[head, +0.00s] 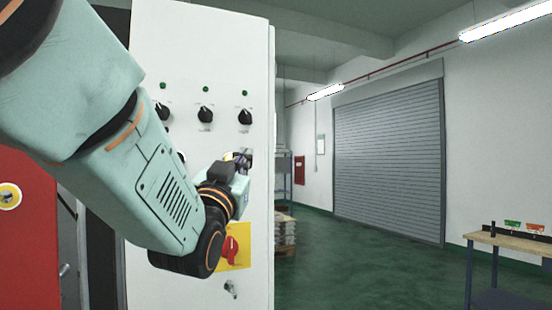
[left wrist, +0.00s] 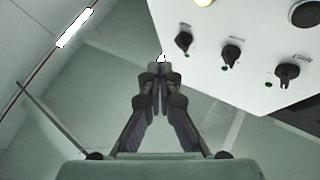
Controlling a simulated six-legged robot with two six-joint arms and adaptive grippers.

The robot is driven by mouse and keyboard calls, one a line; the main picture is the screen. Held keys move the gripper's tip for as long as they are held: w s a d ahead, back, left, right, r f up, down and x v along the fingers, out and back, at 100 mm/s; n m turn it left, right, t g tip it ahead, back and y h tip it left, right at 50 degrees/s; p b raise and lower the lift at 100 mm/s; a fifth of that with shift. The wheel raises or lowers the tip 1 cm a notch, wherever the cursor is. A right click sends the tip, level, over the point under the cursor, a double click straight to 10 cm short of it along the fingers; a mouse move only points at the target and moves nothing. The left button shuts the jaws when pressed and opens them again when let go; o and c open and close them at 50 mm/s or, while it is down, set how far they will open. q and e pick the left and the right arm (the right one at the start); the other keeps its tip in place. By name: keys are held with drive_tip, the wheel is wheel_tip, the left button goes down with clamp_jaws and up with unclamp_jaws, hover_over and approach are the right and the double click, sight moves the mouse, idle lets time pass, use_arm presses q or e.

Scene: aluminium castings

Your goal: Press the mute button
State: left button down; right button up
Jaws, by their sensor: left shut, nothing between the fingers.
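A tall white control panel (head: 200,50) stands in front of me, with a row of three black knobs (head: 205,115) and green lamps above them. My left gripper (head: 243,160) is in front of its right side, below the right knob, and covers part of a lower row of controls. In the left wrist view the fingers (left wrist: 161,70) are shut and empty, left of the panel's edge. I cannot tell which is the mute button, or whether the fingertips touch anything. My right gripper is out of view.
A red rotary switch (head: 231,250) on a yellow plate sits low on the panel, partly behind my left arm. A red cabinet (head: 28,230) is at the left. A roller shutter (head: 388,160) and a workbench (head: 510,240) are at the right. The green floor between is open.

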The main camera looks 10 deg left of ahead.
sight(230, 159)
use_arm(q)
drive_tip(key=w+a+p, duration=0.2)
drive_tip(key=w+a, duration=0.3)
drive_tip(key=w, duration=0.3)
drive_tip(key=shift+w+a+f, duration=0.15)
drive_tip(key=shift+w+a, duration=0.1)
idle(1.8)
